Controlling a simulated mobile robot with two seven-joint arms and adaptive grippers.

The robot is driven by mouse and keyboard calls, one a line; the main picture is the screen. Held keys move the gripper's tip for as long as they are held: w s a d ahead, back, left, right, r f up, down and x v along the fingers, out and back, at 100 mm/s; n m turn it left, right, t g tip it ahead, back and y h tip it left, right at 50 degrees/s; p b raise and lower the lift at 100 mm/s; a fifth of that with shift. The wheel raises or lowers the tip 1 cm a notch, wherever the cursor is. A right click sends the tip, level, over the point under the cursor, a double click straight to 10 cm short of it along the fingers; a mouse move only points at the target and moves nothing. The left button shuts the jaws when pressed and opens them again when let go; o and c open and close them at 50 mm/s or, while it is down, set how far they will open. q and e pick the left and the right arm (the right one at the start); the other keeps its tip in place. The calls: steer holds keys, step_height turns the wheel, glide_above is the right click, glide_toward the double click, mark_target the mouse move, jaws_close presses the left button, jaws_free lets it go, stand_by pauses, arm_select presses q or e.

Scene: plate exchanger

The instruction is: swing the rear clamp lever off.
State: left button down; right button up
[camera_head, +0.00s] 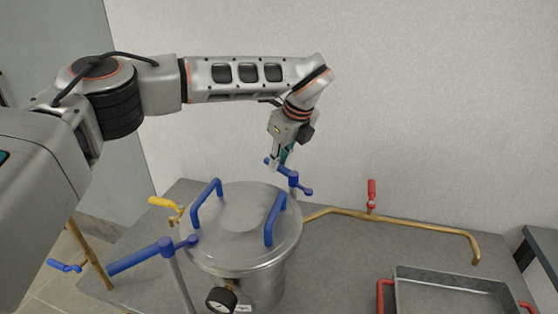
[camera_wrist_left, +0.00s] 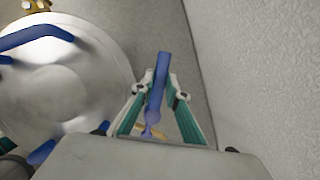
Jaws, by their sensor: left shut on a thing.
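The rear clamp lever (camera_head: 295,180) is a blue bar on a post behind the lidded metal vessel (camera_head: 240,225). My left gripper (camera_head: 276,163) reaches down from above and is shut on the lever near its left end. In the left wrist view the blue lever (camera_wrist_left: 158,80) lies between the two fingertips of my left gripper (camera_wrist_left: 159,92), beside the round lid (camera_wrist_left: 65,80). A front clamp lever (camera_head: 140,255), also blue, stands on a post at the vessel's front left. My right gripper is not in view.
Two blue handles (camera_head: 275,220) rise from the lid. A brass pipe (camera_head: 400,222) with a red valve (camera_head: 371,193) runs along the back right. A yellow valve (camera_head: 163,203) is at the left. A metal tray (camera_head: 450,278) with red handles sits front right. The wall is close behind the lever.

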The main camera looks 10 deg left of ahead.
mark_target(289, 174)
arm_select(q)
steer(key=c, duration=2)
jaws_free()
steer(key=shift+s, duration=0.1)
steer(key=v, duration=1.2)
steer(key=shift+f, duration=0.1)
